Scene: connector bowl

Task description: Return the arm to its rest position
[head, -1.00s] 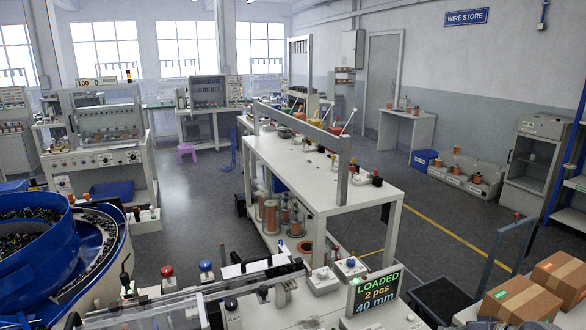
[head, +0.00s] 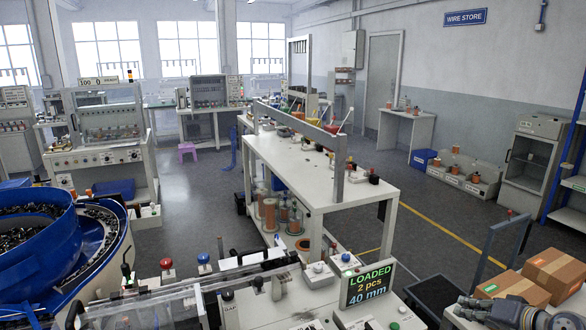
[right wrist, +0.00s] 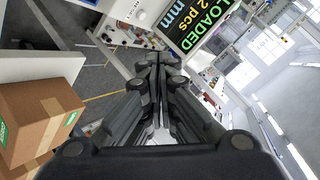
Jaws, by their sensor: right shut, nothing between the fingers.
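My right gripper (head: 468,306) shows at the bottom right of the head view, with its fingers pointing left. It is in front of the cardboard boxes (head: 554,270) and right of the lit display (head: 367,286), apart from both. In the right wrist view the gripper's fingers (right wrist: 158,72) are closed together with nothing between them. The display (right wrist: 205,28), reading LOADED 2 pcs 40 mm, lies beyond the fingertips there. My left gripper is not in either view. The blue connector bowl (head: 30,255), holding dark pieces, stands at the left.
A machine with a clear cover (head: 170,302) and red and blue knobs fills the bottom middle. A white bench (head: 330,185) stands behind it. A dark upright frame (head: 488,248) stands near the boxes. Open floor (head: 425,255) lies right of the bench.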

